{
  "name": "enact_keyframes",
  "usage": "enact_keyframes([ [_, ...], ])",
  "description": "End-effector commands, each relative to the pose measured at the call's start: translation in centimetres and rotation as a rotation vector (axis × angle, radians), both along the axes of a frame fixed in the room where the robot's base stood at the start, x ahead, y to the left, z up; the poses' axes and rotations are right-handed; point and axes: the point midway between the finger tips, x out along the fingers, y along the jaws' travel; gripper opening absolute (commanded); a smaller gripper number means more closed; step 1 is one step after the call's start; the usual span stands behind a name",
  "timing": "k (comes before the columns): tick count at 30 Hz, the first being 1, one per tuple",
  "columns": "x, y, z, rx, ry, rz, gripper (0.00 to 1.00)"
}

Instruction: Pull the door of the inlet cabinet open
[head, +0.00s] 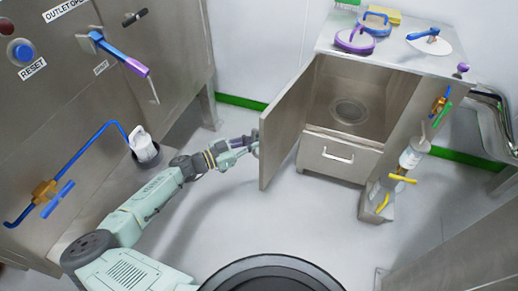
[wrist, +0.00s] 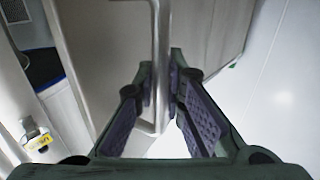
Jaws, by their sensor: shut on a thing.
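The inlet cabinet (head: 316,134) stands at the back right in the head view. Its door (head: 284,135) is swung well open to the left, showing a bare interior with a round drain-like fitting (head: 349,111). My gripper (head: 256,143) is at the outer face of the door, near its free edge. In the wrist view a vertical metal bar handle (wrist: 161,70) on the door passes between the two purple-padded fingers (wrist: 160,105), which are shut on it. The handle is hidden in the head view.
A drawer with a handle (head: 338,156) sits below the cabinet opening. A steel machine (head: 120,90) stands at left. The floor between is clear.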

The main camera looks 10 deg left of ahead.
Motion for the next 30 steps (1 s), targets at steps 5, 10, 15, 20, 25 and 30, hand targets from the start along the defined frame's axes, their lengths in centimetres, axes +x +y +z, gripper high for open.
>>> enact_keyframes([
  [5,0.31,0.06,1.12,-0.015,-0.01,-0.01,0.0],
  [10,0.3,0.06,1.18,-0.014,-0.011,-0.01,0.0],
  [15,0.29,0.1,1.13,-0.013,-0.011,-0.009,0.17],
  [20,0.27,0.18,0.81,-0.009,-0.008,-0.007,0.28],
  [25,0.26,0.23,0.64,-0.006,-0.007,-0.005,0.31],
  [30,0.23,0.31,0.54,-0.005,-0.006,-0.004,0.31],
])
